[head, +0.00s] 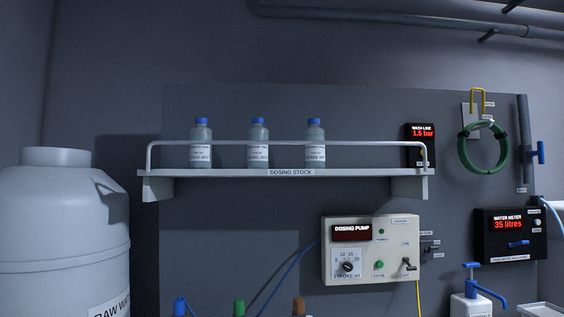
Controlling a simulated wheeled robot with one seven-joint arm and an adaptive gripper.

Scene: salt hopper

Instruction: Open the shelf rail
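The shelf rail (285,143) is a thin pale bar across the front of the wall shelf (220,173), which is labelled DOSING STOCK. The rail is raised and bends down to the shelf at both ends. Three clear bottles with blue caps stand on the shelf behind it: a left one (200,148), a middle one (258,151) and a right one (315,149). The rail passes in front of them at about mid-height. My gripper is not in view.
The dosing pump box (375,280) hangs below the shelf. A wash line display (421,132), a green hose coil (462,155) and a water meter (490,245) are to the right. A large raw water tank (65,220) stands at left. Coloured bottle tops show at the bottom edge.

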